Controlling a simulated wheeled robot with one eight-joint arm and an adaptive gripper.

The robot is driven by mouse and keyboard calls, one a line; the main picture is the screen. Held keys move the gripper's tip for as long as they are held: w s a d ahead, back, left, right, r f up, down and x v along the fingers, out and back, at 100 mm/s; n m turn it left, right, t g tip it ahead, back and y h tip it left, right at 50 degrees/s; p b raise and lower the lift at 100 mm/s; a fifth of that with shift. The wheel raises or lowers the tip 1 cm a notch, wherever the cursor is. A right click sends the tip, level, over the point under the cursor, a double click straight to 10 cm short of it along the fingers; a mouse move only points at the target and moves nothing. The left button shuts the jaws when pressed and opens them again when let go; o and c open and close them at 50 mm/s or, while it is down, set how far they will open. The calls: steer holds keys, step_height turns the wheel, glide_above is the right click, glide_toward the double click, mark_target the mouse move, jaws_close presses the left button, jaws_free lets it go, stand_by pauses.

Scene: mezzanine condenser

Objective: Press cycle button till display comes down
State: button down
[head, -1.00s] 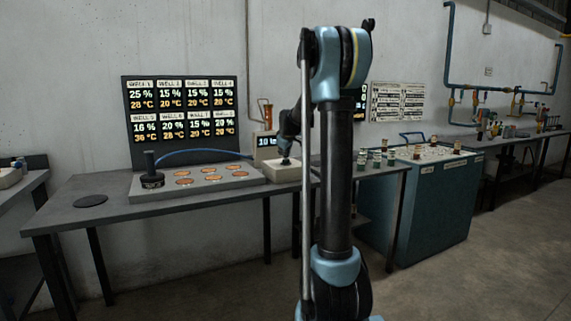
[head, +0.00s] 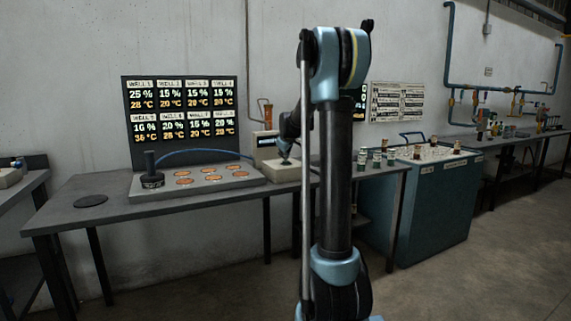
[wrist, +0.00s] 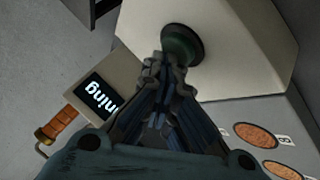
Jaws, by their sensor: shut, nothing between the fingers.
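My gripper (wrist: 162,72) is shut and empty, its fingertips at the edge of the dark green round button (wrist: 181,44) on a cream box (wrist: 245,45). Whether the tips touch the button cannot be told. In the head view my gripper (head: 285,160) points down over the same cream box (head: 288,173), and the button is hidden there. A small display (wrist: 97,97) beside the box shows white letters ending in "ning" on black. In the head view this display (head: 266,141) stands behind the box, partly hidden by my arm, its text too small to read.
A grey plate (head: 160,191) with several orange discs and a black upright handle (head: 151,172) lies left of the box. A well readings board (head: 182,112) stands behind it. An orange-handled tool (wrist: 58,125) is beside the display. A blue cabinet (head: 430,210) stands to the right.

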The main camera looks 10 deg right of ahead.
steer(key=shift+r, duration=1)
steer(key=shift+r, duration=0.1)
step_height(320, 180, up, 5)
steer(key=shift+d+f, duration=0.1)
stand_by(0.5)
steer(key=shift+s, duration=0.1)
stand_by(0.4)
